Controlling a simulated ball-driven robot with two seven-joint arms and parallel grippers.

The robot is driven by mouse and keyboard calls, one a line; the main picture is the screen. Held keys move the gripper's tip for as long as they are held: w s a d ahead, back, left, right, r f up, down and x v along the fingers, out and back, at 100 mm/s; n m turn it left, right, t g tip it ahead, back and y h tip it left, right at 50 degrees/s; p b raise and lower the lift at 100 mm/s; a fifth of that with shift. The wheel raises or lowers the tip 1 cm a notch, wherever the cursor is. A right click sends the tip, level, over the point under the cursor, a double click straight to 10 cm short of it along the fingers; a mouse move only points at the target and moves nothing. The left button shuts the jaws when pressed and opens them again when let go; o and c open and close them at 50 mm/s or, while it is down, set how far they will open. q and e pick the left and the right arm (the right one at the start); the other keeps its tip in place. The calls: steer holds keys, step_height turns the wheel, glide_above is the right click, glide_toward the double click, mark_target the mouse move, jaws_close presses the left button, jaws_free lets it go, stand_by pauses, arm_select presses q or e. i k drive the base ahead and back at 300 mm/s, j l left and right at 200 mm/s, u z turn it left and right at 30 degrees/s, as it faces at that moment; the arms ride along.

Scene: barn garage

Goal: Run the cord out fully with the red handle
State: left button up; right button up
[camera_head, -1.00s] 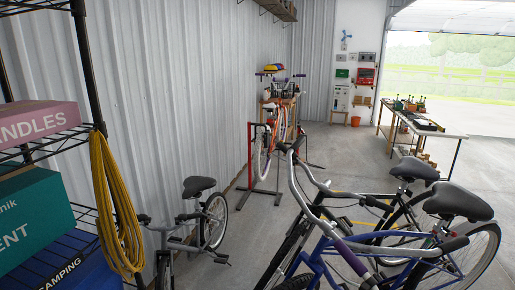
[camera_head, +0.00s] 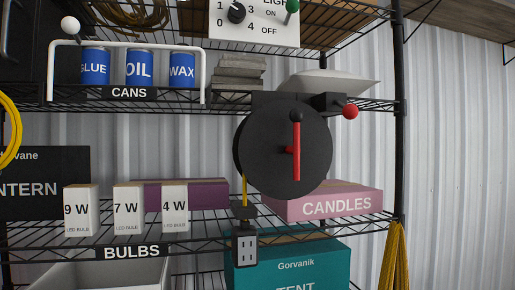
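A round black cord reel (camera_head: 265,150) hangs at the middle shelf, right of centre. On its face is a red handle (camera_head: 296,145), standing upright with a black knob on top. A short yellow cord (camera_head: 244,191) comes down from the reel's left side. It ends in a dark socket block (camera_head: 245,245) that hangs just below the reel, in front of the lower shelf. A lever with a red ball (camera_head: 350,111) sticks out at the reel's upper right. Neither of my grippers is in view.
The wire rack holds blue cans (camera_head: 139,69), white bulb boxes (camera_head: 127,210), a pink candles box (camera_head: 345,203) and a teal tent box (camera_head: 290,268). A switch panel (camera_head: 252,20) sits above.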

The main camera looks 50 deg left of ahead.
mark_target(283, 149)
steer(key=u, duration=1.35)
